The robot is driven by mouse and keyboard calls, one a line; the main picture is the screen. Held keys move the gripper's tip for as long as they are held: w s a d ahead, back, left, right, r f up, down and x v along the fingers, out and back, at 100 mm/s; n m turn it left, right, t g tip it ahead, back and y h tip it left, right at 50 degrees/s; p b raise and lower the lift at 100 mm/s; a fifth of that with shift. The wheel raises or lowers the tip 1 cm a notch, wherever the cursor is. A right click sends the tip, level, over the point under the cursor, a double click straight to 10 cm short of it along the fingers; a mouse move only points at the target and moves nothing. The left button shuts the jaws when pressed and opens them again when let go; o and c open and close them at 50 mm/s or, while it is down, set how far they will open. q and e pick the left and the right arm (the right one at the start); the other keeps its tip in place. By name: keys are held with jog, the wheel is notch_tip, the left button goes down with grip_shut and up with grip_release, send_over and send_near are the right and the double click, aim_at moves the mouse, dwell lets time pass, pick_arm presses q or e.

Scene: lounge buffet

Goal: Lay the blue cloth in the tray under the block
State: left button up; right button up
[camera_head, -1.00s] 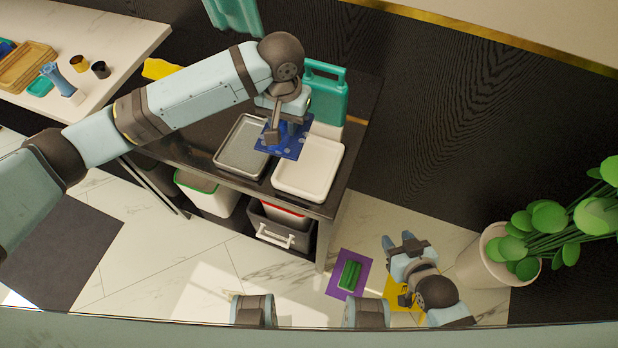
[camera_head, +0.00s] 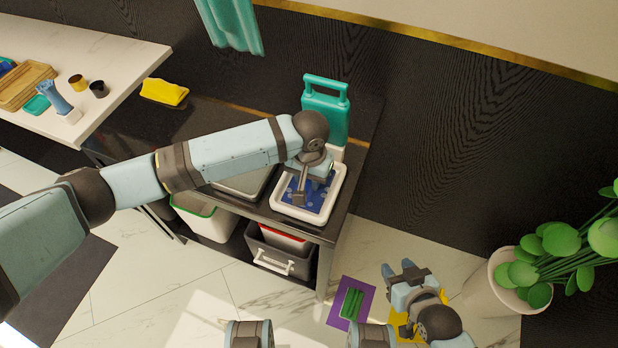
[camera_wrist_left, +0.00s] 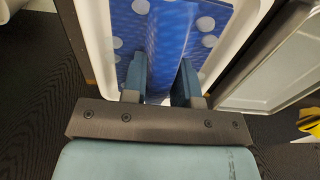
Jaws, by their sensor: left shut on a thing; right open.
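The blue cloth with pale dots (camera_head: 293,195) is in the white tray (camera_head: 335,190) on the dark bench. In the left wrist view the cloth (camera_wrist_left: 210,30) lies within the tray's white rim (camera_wrist_left: 250,25), with a fold raised between my fingers. My left gripper (camera_wrist_left: 160,80) is shut on that fold; in the head view it is over the tray, partly hiding cloth and tray. My right gripper (camera_head: 403,268) is open and empty, low at the right, apart from the bench. A green block-like thing (camera_head: 351,302) lies on a purple mat; I cannot tell whether it is the task's block.
A grey tray (camera_head: 245,186) is left of the white tray, partly under my left arm. A teal case (camera_head: 325,115) stands behind the trays. A yellow cloth (camera_head: 164,92) lies further left. Bins stand below the bench, and a potted plant (camera_head: 495,285) is at the right.

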pick_arm(q)
jog(key=shift+f, duration=0.2)
jog(key=o, duration=0.8)
jog(key=shift+f, duration=0.1)
jog(key=shift+o, duration=0.2)
notch_tip(320, 180, up, 12)
jog(key=shift+p, duration=0.4)
jog(key=shift+s, duration=0.1)
